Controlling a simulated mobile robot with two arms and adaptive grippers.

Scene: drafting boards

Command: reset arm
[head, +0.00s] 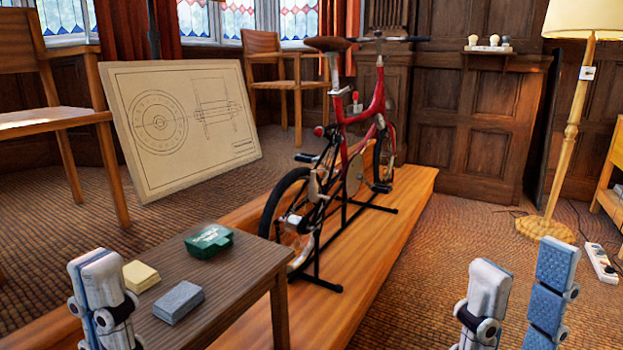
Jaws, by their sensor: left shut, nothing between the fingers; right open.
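My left gripper (97,270) is at the lower left of the head view, upright, with its fingers together and nothing held. It stands in front of the left part of a small dark wooden table (235,290). My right gripper (523,270) is at the lower right, with its two fingers wide apart and nothing between them. It is over the carpet, clear of the table. The rest of both arms is below the picture edge.
A yellow block (140,276), a grey-blue block (178,302) and a green box (208,241) lie on the table. A red bicycle (378,105) stands on a wooden platform (385,240). A drafting board (185,125) leans behind. A floor lamp (565,140) and power strip (600,263) are right.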

